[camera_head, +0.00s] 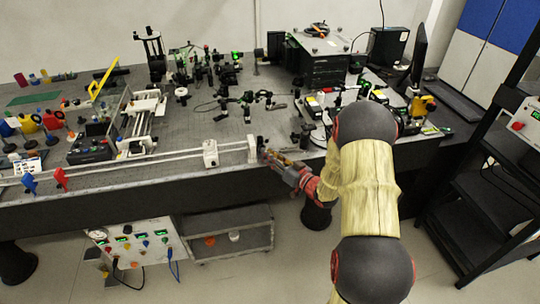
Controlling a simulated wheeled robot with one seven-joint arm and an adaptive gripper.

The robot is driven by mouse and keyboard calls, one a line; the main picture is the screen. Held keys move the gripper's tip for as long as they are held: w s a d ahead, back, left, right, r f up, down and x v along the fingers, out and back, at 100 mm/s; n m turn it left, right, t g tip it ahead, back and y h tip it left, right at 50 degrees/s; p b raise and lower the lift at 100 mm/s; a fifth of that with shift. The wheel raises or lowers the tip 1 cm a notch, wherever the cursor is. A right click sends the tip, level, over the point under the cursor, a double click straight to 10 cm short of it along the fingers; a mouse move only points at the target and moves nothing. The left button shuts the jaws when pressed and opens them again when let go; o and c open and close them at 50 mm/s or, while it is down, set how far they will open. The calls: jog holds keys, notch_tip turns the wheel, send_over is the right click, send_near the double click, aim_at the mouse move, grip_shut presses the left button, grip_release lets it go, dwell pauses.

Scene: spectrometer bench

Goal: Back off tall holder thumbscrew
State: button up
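My arm reaches in from the right, and my gripper (268,155) is low at the front edge of the optical bench (225,108). Its fingertips are beside a small dark post at the right end of a long pale rail (130,164). A white block (210,153) sits on this rail, left of my gripper. A pale end piece (252,149) lies just left of the fingers. The thumbscrew is too small to make out, and I cannot tell which post is the tall holder. Whether the fingers touch or grip anything is unclear.
Several dark optical mounts (248,100) stand mid-bench behind my gripper. A dark box (318,62) and a monitor (419,58) stand at the back right. A black shelf rack (495,190) is on the right. Below are a control panel (138,246) and a grey cart (228,250).

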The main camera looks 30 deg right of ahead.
grip_shut()
dwell(0.3)
jog(key=n+b, duration=0.2)
jog(key=n, duration=0.1)
jog(key=shift+f+b, duration=0.15)
jog(key=shift+b, duration=0.25)
jog(key=shift+n+b, duration=0.35)
jog(key=shift+n, duration=0.45)
jog(key=shift+o, duration=1.5)
grip_release()
jog(key=shift+s, duration=0.1)
